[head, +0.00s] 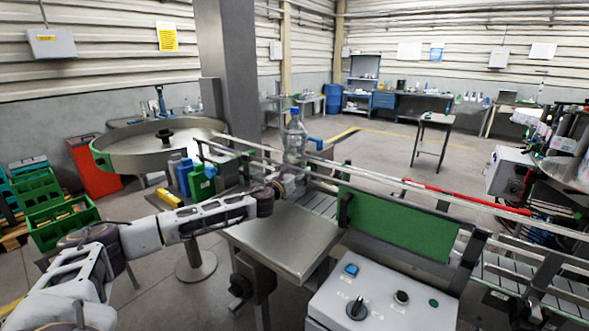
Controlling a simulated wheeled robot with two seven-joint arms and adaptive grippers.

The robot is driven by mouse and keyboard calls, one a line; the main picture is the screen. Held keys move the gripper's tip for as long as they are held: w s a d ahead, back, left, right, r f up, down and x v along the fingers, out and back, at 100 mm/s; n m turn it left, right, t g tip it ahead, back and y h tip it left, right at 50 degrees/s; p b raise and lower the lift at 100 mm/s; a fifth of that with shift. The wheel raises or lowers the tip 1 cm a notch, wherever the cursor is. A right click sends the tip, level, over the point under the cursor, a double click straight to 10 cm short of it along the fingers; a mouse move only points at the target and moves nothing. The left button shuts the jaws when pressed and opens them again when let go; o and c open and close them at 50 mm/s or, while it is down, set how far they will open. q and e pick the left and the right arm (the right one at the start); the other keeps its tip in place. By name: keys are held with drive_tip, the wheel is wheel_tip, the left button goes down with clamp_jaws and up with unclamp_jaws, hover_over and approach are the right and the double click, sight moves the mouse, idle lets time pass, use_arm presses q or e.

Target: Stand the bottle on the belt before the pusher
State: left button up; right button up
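A clear bottle (294,138) with a blue cap stands upright at the conveyor, beyond the steel plate. My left arm reaches in from the left, and its gripper (287,184) is at the bottle's lower part. The fingers are small and partly hidden, so I cannot tell whether they are closed on the bottle. The bottle's base is hidden, so I cannot tell whether it touches the belt. The slatted grey belt (318,201) runs between rails towards the lower right. I cannot clearly make out the pusher. My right gripper is not in view.
A round steel turntable (150,152) lies at the left, with blue and green blocks (202,183) beside the rails. A steel plate (275,240), a green panel (400,222) and a control box (385,295) are in front of the belt. A labelling machine (515,170) stands right.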

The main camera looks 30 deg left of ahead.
use_arm(q)
drive_tip(key=shift+r, duration=0.1)
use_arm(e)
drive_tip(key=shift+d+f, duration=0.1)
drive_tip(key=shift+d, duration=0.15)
use_arm(q)
drive_tip(key=o, duration=2.1)
drive_tip(key=shift+s+f, duration=0.1)
drive_tip(key=shift+f, duration=0.1)
drive_tip(key=shift+c, duration=0.2)
drive_tip(key=shift+r, duration=0.1)
